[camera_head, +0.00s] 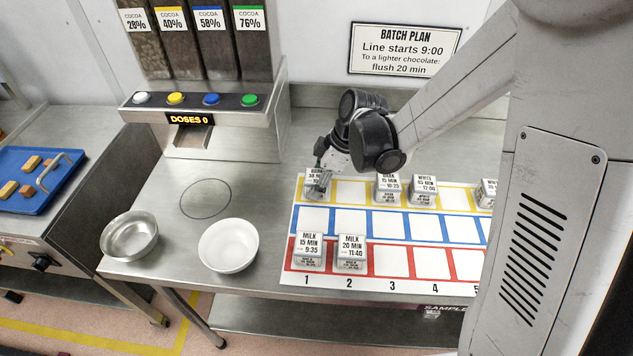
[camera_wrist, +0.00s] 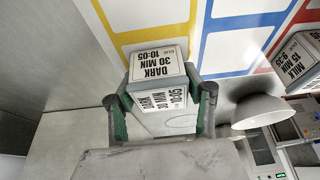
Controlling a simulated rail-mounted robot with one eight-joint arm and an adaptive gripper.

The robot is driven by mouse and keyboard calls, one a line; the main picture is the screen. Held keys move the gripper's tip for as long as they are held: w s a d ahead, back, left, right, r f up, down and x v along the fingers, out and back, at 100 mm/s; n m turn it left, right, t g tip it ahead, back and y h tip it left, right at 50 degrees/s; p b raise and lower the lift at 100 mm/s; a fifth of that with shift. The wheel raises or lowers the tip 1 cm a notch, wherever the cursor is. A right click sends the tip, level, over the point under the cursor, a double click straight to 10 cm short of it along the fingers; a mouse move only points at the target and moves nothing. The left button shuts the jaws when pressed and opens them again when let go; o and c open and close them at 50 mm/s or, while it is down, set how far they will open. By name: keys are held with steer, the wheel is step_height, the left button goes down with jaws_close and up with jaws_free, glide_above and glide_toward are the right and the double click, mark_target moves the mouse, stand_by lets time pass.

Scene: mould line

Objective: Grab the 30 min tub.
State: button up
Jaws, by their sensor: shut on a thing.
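The 30 min tub, a small grey-white tub labelled DARK 30 MIN 10:05 in the wrist view (camera_wrist: 158,64), sits between the fingers of my gripper (camera_wrist: 160,92), which is shut on its sides. In the head view the tub (camera_head: 314,182) is at the first yellow-framed square of the numbered mat (camera_head: 393,258), partly hidden by my gripper (camera_head: 321,171). I cannot tell whether the tub touches the mat.
Other tubs stand on the mat: milk 15 min (camera_head: 309,250), milk 20 min (camera_head: 351,252), dark 15 min (camera_head: 387,187), white 45 min (camera_head: 423,190). A white bowl (camera_head: 229,245), steel bowl (camera_head: 130,237) and cocoa dispenser (camera_head: 225,118) are left. Blue squares look empty.

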mark_target(312, 176)
steer(key=shift+r, duration=0.85)
step_height(312, 176, up, 3)
steer(key=shift+f, duration=0.15)
steer(key=s+a+r, duration=0.7)
steer(key=s+a, duration=0.1)
step_height(312, 176, up, 7)
steer(key=p, duration=0.4)
steer(key=shift+s+f, duration=0.15)
steer(key=shift+s, duration=0.15)
